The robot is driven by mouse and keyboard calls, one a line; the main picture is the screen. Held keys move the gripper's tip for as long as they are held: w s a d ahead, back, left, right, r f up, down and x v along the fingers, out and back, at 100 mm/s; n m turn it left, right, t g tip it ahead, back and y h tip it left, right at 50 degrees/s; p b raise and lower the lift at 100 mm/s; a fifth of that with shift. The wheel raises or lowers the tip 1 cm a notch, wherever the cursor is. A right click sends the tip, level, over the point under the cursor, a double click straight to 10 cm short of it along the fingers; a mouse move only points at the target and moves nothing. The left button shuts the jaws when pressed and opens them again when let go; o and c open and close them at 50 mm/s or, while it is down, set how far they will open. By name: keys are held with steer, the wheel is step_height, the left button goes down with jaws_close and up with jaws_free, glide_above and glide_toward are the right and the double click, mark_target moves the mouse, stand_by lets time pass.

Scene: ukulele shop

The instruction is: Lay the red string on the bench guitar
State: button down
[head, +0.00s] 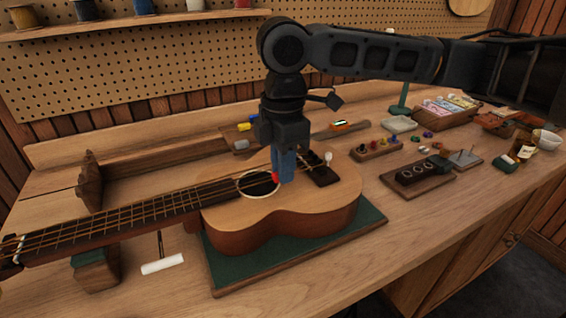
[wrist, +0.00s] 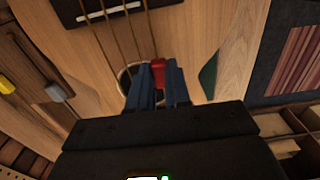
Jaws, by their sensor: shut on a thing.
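The bench guitar (head: 285,215) lies face up on a green mat, its neck pointing left. Its dark bridge (head: 322,174) also shows at the top of the wrist view (wrist: 70,10), with several strings running from it. My gripper (head: 284,179) points down over the guitar's top, between sound hole and bridge. Its blue fingers (wrist: 158,82) are shut on a small red piece, the red string (wrist: 158,68). A bit of red (head: 275,177) shows beside the fingers in the head view. The rest of the string is hidden, and I cannot tell whether it touches the guitar.
A white roll (head: 163,264) lies below the neck. A box of packets (head: 446,112) stands farther back.

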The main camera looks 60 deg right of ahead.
steer(key=c, duration=1)
jaws_free()
steer(key=shift+o, duration=0.5)
steer(key=shift+o, duration=0.9)
steer(key=shift+r, duration=0.15)
steer(key=shift+r+p, duration=3.15)
steer(key=shift+r, duration=0.3)
steer(key=shift+f, duration=0.1)
